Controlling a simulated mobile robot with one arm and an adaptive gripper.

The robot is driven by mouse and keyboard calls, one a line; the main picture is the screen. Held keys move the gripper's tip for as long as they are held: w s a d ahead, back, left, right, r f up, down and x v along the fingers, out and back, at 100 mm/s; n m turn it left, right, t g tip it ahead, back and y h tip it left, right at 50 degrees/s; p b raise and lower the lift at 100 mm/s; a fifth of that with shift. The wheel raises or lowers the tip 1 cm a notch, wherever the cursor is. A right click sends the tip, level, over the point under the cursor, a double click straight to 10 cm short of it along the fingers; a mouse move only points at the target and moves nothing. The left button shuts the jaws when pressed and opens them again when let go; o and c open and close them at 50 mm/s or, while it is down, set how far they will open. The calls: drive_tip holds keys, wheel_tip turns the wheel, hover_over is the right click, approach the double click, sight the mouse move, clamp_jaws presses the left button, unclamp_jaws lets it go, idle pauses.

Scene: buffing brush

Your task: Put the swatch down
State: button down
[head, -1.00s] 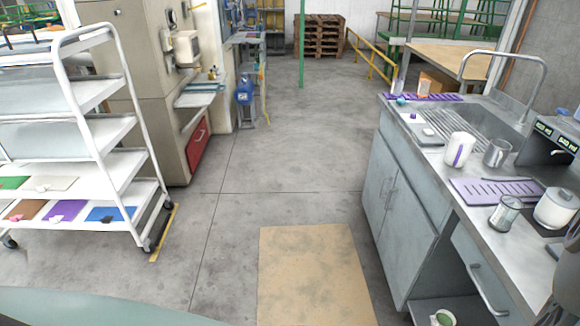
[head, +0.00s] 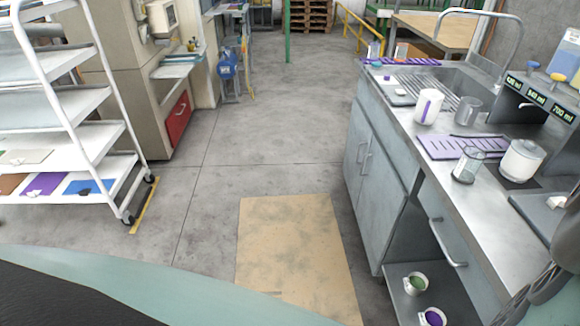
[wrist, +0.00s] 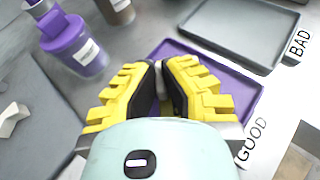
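My gripper (wrist: 161,88) has yellow ribbed fingers drawn close together in the wrist view. A small pale piece (wrist: 160,76) stands between their dark pads, seemingly the grip of a purple swatch. A flat purple panel (wrist: 228,92) lies under and beyond the fingers. I cannot tell swatch from any tray beneath it, or whether they touch. The label GOOD (wrist: 252,139) is at the panel's right edge. A grey rimmed tray (wrist: 238,35) labelled BAD lies beyond. The gripper's fingers do not show in the head view.
A purple labelled container (wrist: 75,45) and a brown one (wrist: 117,10) stand left of the gripper. A grey board (wrist: 35,105) with a white knob lies at left. The head view shows a sink counter (head: 490,215) at right, a white rack (head: 75,140) at left and clear floor between.

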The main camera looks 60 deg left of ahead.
wheel_tip(320, 180, down, 2)
drive_tip(key=shift+f+b, duration=0.2)
drive_tip(key=shift+b, duration=0.65)
drive_tip(key=shift+s+r, duration=0.1)
drive_tip(key=shift+r, duration=0.05)
drive_tip(key=c, duration=1.1)
unclamp_jaws()
drive_tip(key=shift+c, duration=0.2)
drive_tip(key=p+v, duration=0.1)
drive_tip(key=v, duration=0.9)
drive_tip(key=shift+a+r, duration=0.25)
drive_tip(key=shift+a, duration=0.1)
drive_tip(key=shift+s+a+r+p, duration=0.15)
drive_tip(key=shift+a+p, duration=0.15)
drive_tip(key=shift+a, duration=0.3)
